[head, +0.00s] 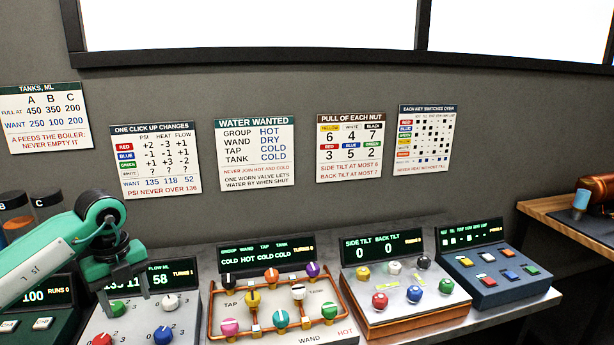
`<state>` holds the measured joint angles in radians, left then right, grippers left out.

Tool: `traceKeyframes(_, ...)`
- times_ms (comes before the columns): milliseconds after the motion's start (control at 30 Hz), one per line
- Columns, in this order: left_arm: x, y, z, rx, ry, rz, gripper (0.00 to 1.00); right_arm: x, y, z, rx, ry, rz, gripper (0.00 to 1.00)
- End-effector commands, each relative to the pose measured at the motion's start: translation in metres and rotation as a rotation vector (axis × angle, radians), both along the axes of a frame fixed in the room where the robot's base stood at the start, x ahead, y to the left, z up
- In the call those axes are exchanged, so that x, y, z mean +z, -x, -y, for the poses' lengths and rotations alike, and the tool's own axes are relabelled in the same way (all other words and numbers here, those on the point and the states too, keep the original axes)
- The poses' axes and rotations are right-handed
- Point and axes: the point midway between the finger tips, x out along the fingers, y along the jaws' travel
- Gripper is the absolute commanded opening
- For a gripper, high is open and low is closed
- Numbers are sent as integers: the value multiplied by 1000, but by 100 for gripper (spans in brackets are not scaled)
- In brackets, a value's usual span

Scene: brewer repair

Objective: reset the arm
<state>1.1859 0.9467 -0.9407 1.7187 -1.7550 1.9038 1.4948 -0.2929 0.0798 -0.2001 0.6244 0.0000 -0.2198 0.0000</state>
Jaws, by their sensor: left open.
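My left arm comes in from the left, and my left gripper (108,288) is open and pointing down. It hangs over the left part of the grey knob panel (184,312), hiding part of its display. No object shows between its fingers. My right gripper is not in view.
The bench holds a copper-pipe valve panel (262,338) with coloured knobs, a tilt panel (404,318) and a blue switch panel (497,290). Instruction cards such as the water card (254,152) hang on the wall. A wooden table (568,228) stands at right.

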Motion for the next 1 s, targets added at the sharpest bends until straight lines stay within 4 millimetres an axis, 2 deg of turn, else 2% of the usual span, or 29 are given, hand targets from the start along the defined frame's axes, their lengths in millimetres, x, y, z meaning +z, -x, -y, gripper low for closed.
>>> traceKeyframes(200,-20,-1,45,-108,143,27,57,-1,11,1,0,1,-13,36)
traceKeyframes(367,-33,2,85,-196,280,56,57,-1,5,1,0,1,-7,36)
traceKeyframes(567,-44,12,150,-310,517,110,57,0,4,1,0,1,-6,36)
traceKeyframes(633,-46,19,180,-351,636,137,57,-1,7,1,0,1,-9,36)
traceKeyframes(733,-42,33,227,-395,849,195,57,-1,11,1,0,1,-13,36)
traceKeyframes(800,-33,44,259,-404,1019,249,57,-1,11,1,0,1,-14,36)
traceKeyframes(900,-13,56,292,-372,1252,336,57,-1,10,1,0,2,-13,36)
traceKeyframes(1000,9,63,311,-285,1464,430,57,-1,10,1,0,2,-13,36)
